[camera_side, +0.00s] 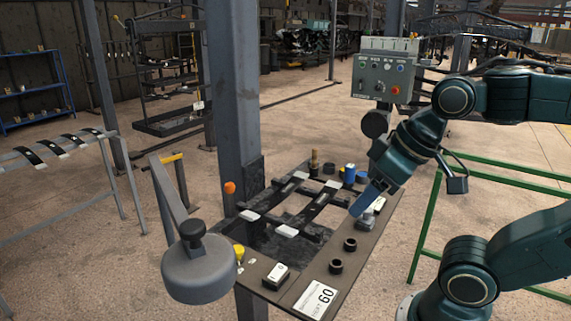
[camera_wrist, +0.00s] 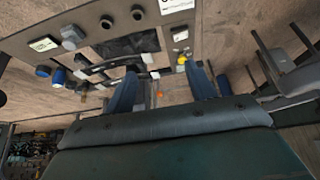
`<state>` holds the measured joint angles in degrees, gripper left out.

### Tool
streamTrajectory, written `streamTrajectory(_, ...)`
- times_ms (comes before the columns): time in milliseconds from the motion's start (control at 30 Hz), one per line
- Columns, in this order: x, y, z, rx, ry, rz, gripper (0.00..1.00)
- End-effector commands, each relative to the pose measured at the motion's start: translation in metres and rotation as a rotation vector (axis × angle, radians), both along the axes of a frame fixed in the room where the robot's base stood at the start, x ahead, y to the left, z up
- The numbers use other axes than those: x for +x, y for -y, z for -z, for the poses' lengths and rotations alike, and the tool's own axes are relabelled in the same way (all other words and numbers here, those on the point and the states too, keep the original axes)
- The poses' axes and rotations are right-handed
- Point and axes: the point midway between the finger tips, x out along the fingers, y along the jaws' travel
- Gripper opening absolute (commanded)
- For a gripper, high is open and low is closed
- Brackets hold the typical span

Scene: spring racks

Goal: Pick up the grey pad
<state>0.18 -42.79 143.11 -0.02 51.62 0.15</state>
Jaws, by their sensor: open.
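Several small pale grey pads lie on the two dark strips of the workboard (camera_side: 330,262) in the side view, one of them the front pad (camera_side: 287,230). I cannot tell for certain which of these is the grey pad. My gripper (camera_side: 358,208), with blue fingers, is over the right side of the board, close to that block in the picture. In the wrist view its fingers (camera_wrist: 163,88) are apart, with nothing held between them.
Two dark rings, one at the front (camera_side: 336,267), sit along the board's right edge. A blue cylinder (camera_side: 349,173) stands at the back. A white-topped box (camera_side: 275,275) and a label marked 60 (camera_side: 314,299) are at the front. A steel column (camera_side: 234,90) rises at the left.

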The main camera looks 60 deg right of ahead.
Motion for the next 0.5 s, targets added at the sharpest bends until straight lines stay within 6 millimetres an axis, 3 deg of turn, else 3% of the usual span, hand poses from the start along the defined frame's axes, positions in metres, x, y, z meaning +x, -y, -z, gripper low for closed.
streamTrajectory(267, 0.015, 0.014, -0.003, 0.031, -0.057, 0.123, 0.55)
streamTrajectory(500, 0.041, 0.048, -0.005, 0.098, -0.159, 0.364, 0.55)
